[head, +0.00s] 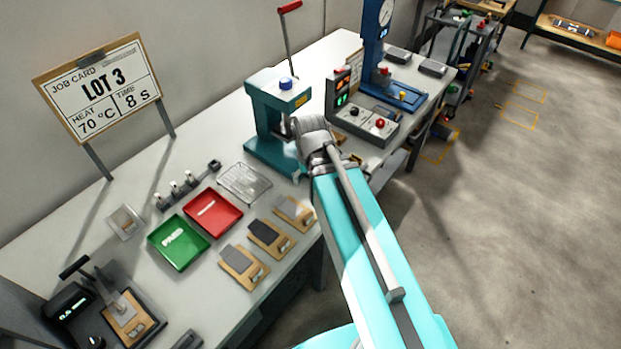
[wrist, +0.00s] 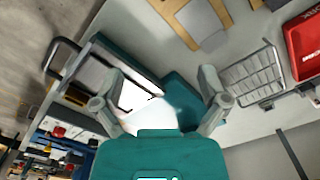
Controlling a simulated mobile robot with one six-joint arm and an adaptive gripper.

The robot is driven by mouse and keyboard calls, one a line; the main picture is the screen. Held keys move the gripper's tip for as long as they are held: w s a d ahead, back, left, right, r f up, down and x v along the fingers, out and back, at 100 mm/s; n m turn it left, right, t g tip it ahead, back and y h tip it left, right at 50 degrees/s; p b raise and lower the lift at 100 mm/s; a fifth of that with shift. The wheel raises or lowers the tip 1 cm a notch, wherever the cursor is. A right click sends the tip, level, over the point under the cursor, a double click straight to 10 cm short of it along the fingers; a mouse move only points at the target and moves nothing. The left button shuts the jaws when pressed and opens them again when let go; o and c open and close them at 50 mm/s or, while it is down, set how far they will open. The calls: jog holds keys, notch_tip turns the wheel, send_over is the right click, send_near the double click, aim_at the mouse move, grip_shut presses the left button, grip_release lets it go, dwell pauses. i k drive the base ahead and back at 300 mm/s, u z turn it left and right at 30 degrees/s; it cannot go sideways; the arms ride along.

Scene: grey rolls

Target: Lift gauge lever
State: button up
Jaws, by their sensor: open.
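A gauge (head: 68,302) with a small lit display stands at the near left corner of the bench. Its dark lever (head: 75,267) has a crossbar handle and stands up at the back of it. A tan card with a grey piece (head: 128,310) lies on the gauge's base. My gripper (head: 305,128) is far from it, beside the teal press (head: 272,105), and the arm partly hides it. In the wrist view my gripper (wrist: 163,78) is open, its fingers spread above teal press parts and a bright white surface. The gauge is not seen there.
Green tray (head: 180,242), red tray (head: 212,212), wire rack (head: 244,183) and several tan cards (head: 243,268) lie between press and gauge. A job card (head: 100,87) stands behind. A control box (head: 362,122) and blue dial machine (head: 375,50) stand beyond.

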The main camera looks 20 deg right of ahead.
aim_at(76, 267)
jog(key=u, duration=2)
jog(key=k, duration=0.1)
jog(key=z, duration=0.6)
